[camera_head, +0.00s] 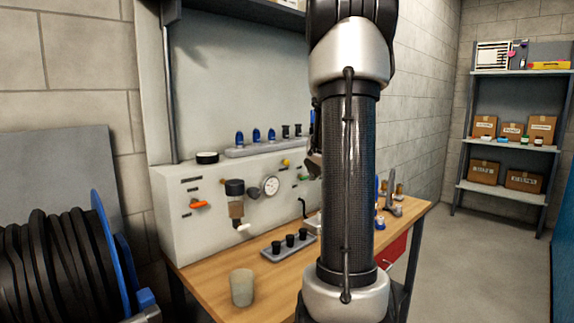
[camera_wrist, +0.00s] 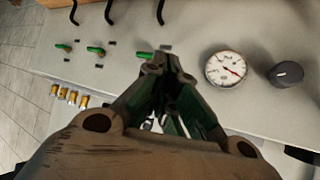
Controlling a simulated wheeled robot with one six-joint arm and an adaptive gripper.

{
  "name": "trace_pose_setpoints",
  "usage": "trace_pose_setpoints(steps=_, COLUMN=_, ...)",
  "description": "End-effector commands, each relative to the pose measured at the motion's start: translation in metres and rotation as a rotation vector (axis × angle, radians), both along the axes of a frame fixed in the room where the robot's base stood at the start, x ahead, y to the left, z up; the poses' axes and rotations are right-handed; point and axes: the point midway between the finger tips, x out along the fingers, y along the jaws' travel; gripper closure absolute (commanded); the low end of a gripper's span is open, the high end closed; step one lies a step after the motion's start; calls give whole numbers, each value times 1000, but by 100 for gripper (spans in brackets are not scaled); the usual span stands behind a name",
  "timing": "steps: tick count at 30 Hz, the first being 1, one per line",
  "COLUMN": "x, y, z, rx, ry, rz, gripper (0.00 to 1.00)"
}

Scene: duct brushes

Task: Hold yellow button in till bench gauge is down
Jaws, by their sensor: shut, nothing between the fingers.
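The yellow button (camera_head: 286,163) is a small knob on the upper front of the pale bench panel, seen in the head view. In the wrist view I cannot make it out; my fingers may cover it. The round white bench gauge (camera_head: 271,186) is just below and left of the button. It also shows in the wrist view (camera_wrist: 226,69), with a red needle whose reading is too small to tell. My gripper (camera_wrist: 165,65) is shut and empty, its tips in front of the panel left of the gauge. Whether the tips touch anything is unclear. In the head view my arm hides most of it.
Green valve handles (camera_wrist: 95,50) and a black knob (camera_wrist: 287,74) sit on the panel. A tray with black cups (camera_head: 290,242) and a beige cup (camera_head: 242,287) stand on the wooden bench (camera_head: 205,275). A black hose reel (camera_head: 60,260) is at left.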

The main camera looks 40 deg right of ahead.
Motion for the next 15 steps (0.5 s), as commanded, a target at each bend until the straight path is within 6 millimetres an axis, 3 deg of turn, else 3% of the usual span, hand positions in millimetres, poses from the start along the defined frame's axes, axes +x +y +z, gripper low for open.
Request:
trace_pose_setpoints(steps=5, x=13, y=1, z=0, rx=-1, ry=-1, rz=3, gripper=100)
trace_pose_setpoints(steps=15, x=60, y=5, z=0, rx=0, ry=0, rz=3, gripper=100)
